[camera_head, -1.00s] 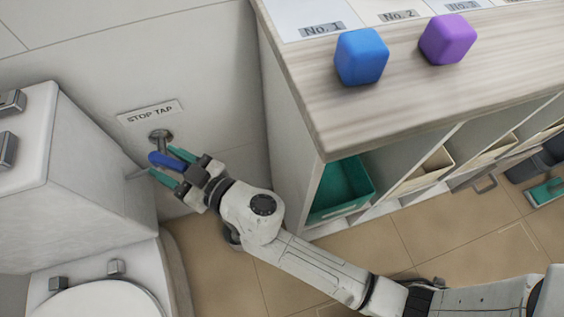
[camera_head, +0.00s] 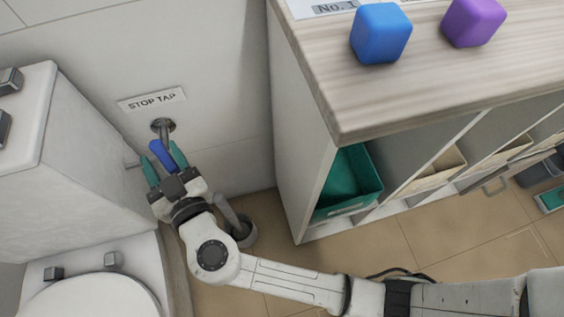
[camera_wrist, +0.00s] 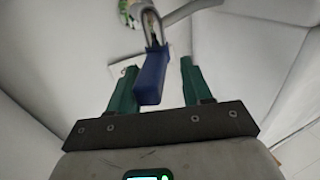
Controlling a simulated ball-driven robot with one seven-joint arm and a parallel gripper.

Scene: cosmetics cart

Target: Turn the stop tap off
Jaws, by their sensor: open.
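The stop tap (camera_head: 163,126) is a grey metal fitting on the wall below a white "STOP TAP" sign (camera_head: 152,100). Its blue lever handle (camera_head: 159,154) points down and slightly left from the fitting. In the wrist view the blue handle (camera_wrist: 151,77) hangs between the two green fingers. My gripper (camera_head: 164,160) is open, with one green finger on each side of the handle. In the wrist view my gripper (camera_wrist: 156,85) shows a gap at the right finger; the left finger is close to the handle, and I cannot tell if they touch.
A white toilet cistern (camera_head: 75,150) stands close on the left, with the toilet lid (camera_head: 95,298) below. A grey cylindrical holder (camera_head: 242,232) stands on the floor beside my arm. A shelf unit (camera_head: 305,150) with a blue cube (camera_head: 380,33) and purple cube (camera_head: 473,22) on top is at right.

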